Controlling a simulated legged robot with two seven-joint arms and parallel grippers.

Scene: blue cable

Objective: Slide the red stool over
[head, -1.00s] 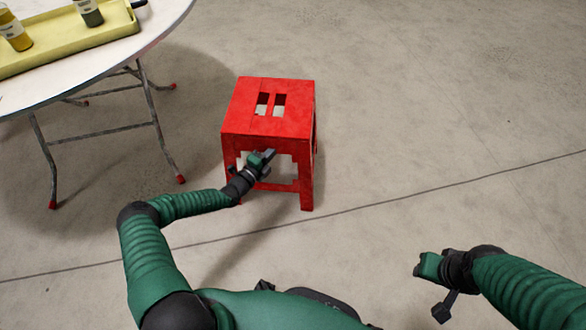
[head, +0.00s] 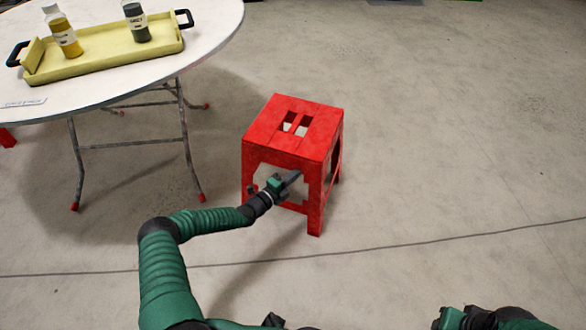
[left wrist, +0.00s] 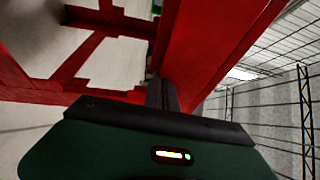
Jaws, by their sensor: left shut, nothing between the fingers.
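The red stool (head: 293,130) stands upright on the concrete floor, right of the round table. Its seat has two slots. My left gripper (head: 295,178) is shut and empty at the stool's front opening, just under the seat edge. In the left wrist view the stool's red frame (left wrist: 215,50) fills the upper part, close to the gripper (left wrist: 163,95). Whether the fingers touch the stool I cannot tell. My right gripper (head: 447,318) is at the bottom edge, partly cut off, and its fingers do not show clearly.
A round white table (head: 215,50) with metal legs stands at the left. On it is a yellow tray (head: 110,62) with a yellow bottle (head: 62,36) and a dark bottle (head: 136,22). The floor (head: 460,130) right of the stool is clear.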

